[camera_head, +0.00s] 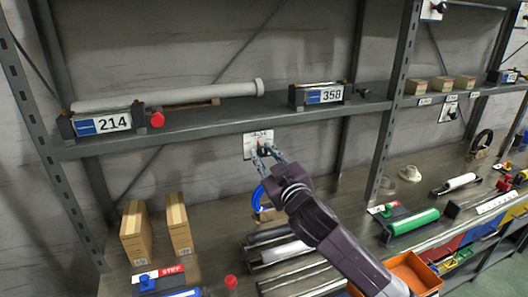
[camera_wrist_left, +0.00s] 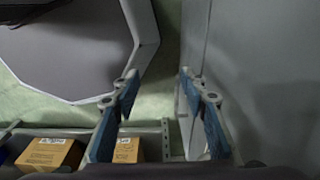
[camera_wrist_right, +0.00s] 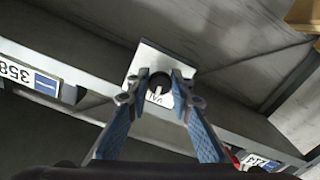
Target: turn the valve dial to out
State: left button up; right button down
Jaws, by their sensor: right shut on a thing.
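The valve dial is a dark round knob (camera_wrist_right: 160,82) on a white wall plate (camera_wrist_right: 147,58), seen upside down in the right wrist view. A pale mark on the knob points toward the partly covered label on the plate. In the head view the plate (camera_head: 250,141) is on the back wall below the upper shelf, and my gripper hides most of the dial. My right gripper (camera_wrist_right: 161,78) has its fingers closed on both sides of the knob; it also shows in the head view (camera_head: 264,156). My left gripper (camera_wrist_left: 158,78) is open and empty, away from the dial.
The upper shelf (camera_head: 225,121) runs just above the plate and carries the 214 and 358 units. Cardboard boxes (camera_head: 136,234) stand at lower left. An orange bin (camera_head: 412,272) is at lower right.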

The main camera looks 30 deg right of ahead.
jog(key=n+p, duration=0.3)
jog(key=n, duration=0.2)
jog(key=shift+r, duration=0.1)
jog(key=shift+d+n+p, duration=0.1)
jog(key=shift+n+p, duration=0.9)
jog(key=shift+n, duration=1.4)
jog(key=c, duration=1.7)
grip_release()
jog(key=v, duration=1.2)
